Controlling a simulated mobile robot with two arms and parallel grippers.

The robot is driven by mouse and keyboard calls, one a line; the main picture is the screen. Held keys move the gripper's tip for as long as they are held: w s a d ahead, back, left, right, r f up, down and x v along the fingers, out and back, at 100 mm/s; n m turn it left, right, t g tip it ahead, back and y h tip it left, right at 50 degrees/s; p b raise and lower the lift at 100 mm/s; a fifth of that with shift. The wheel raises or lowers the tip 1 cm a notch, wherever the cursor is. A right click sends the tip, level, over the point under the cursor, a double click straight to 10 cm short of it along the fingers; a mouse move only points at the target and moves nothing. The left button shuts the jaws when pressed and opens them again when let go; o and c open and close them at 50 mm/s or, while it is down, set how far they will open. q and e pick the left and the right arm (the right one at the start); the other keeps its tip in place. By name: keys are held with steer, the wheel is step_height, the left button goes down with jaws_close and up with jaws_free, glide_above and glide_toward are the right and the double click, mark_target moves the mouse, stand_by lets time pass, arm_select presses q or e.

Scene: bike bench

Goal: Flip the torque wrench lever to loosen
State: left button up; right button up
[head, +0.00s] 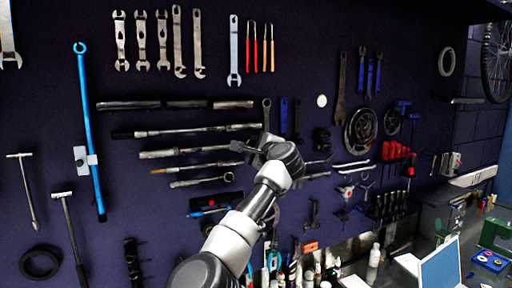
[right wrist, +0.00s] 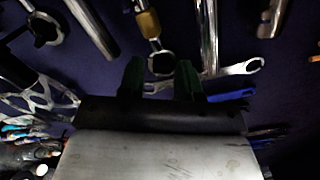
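Several long bar wrenches hang level on the dark pegboard in the head view. I cannot tell for sure which is the torque wrench; one silver bar with a dark head (head: 190,131) is a candidate, with another silver bar (head: 185,152) below it. My right gripper (head: 248,146) is at the right ends of these bars and hides part of them. In the right wrist view its two dark green fingers (right wrist: 159,78) are apart. A round tool end (right wrist: 161,64) with a brass-coloured section shows between the fingertips; contact cannot be told. My left gripper is out of view.
A blue bar (head: 88,130) hangs at the left, and wrenches (head: 161,40) hang above. A chainring (head: 360,131) and red-handled tools (head: 397,151) hang to the right. Bottles (head: 373,262) and a blue-screened device (head: 440,266) stand on the bench below.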

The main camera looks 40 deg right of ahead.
jaws_close()
steer(key=shift+s+d+f+n+b, duration=0.1)
steer(key=shift+d+n+b, duration=0.1)
steer(key=shift+n+b, duration=1.85)
steer(key=shift+d+n+b, duration=0.15)
steer(key=shift+n+b, duration=1.2)
steer(key=shift+n, duration=1.4)
steer(key=shift+o, duration=1.2)
jaws_free()
